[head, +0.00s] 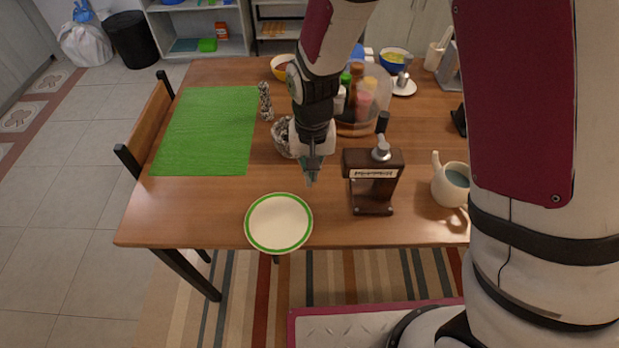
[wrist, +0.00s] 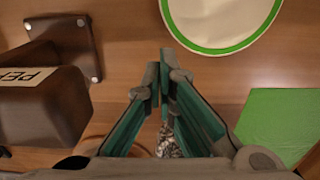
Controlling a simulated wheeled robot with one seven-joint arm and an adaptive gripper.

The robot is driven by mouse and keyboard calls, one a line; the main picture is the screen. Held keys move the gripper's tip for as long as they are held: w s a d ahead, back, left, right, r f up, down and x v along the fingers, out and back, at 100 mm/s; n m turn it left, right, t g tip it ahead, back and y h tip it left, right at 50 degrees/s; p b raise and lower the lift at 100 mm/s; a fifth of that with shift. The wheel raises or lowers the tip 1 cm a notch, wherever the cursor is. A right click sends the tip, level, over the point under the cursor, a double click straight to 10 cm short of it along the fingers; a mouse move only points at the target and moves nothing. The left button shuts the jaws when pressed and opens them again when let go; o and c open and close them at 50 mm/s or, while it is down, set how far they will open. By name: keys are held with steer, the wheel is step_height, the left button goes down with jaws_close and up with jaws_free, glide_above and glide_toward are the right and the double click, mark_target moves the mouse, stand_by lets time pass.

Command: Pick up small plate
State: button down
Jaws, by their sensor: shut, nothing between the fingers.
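The small plate (head: 279,222) is white with a green rim and lies flat near the table's front edge in the head view. In the wrist view the plate (wrist: 218,18) is at the top, partly cut off by the frame. My gripper (head: 312,180) points down over the table, behind and to the right of the plate, apart from it. In the wrist view its fingers (wrist: 165,62) are close together with nothing between them.
A dark brown pepper dispenser (head: 372,180) stands just right of my gripper, and it also shows in the wrist view (wrist: 45,100). A green placemat (head: 207,130) lies to the left. A foil-like bowl (head: 283,140) is behind my gripper.

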steer(key=shift+r, duration=0.55)
steer(key=n+b, duration=0.6)
steer(key=n, duration=0.5)
glide_toward(253, 215)
steer(key=w+a, duration=0.5)
steer(key=a, duration=0.1)
steer(key=f, duration=0.8)
steer(key=shift+w+a+f, duration=0.1)
steer(key=shift+a+f, duration=0.1)
steer(key=shift+f, duration=0.15)
steer(key=shift+s+d+f, duration=0.25)
steer(key=shift+s+d, duration=0.65)
steer(key=shift+d, duration=0.25)
steer(key=shift+s+d, duration=0.3)
steer(key=shift+d, duration=0.1)
steer(key=shift+s+d+p, duration=0.6)
steer(key=shift+s+d, duration=0.85)
steer(key=shift+d, duration=0.25)
